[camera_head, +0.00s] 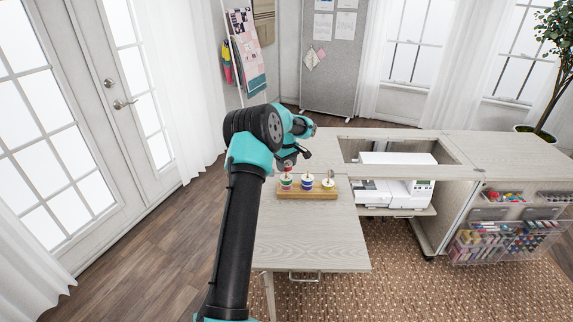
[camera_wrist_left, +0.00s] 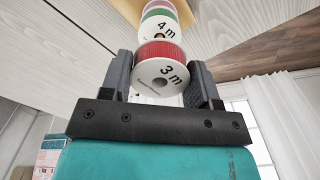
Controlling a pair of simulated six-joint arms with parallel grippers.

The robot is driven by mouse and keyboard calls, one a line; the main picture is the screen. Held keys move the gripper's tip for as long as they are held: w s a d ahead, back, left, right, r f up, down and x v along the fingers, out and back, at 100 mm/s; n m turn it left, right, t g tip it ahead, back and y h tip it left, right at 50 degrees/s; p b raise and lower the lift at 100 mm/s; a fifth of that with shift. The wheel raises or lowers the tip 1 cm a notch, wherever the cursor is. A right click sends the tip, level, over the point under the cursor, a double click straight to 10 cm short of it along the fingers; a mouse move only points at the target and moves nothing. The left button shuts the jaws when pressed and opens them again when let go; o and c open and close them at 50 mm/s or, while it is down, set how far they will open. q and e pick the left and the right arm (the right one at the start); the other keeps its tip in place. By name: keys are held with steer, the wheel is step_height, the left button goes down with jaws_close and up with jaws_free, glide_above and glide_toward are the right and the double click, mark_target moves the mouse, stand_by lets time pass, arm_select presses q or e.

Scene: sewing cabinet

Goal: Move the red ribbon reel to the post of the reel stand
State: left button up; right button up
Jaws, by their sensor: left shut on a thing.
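The red ribbon reel (camera_wrist_left: 160,68), with a white flange marked "3 m", is between the fingers of my left gripper (camera_wrist_left: 162,66) in the left wrist view. My left gripper is shut on it. In the head view the gripper (camera_head: 287,168) is above the left end of the wooden reel stand (camera_head: 307,195), and a bit of the red reel (camera_head: 287,176) shows there. A green-banded reel (camera_head: 286,185) sits just below it on the stand; it shows beyond the red one as a "4 m" reel (camera_wrist_left: 165,28) in the left wrist view. I cannot tell whether the two touch.
The stand also carries a middle reel (camera_head: 307,183) and a right reel (camera_head: 328,184). The front of the table leaf (camera_head: 305,240) is clear. A white sewing machine (camera_head: 395,190) is to the right in the cabinet. Bins of supplies (camera_head: 500,240) hang farther right.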

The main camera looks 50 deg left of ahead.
arm_select(q)
steer(key=shift+f, duration=1.5)
stand_by(0.4)
steer(key=o, duration=1)
steer(key=shift+r, duration=0.15)
step_height(320, 180, up, 17)
stand_by(0.9)
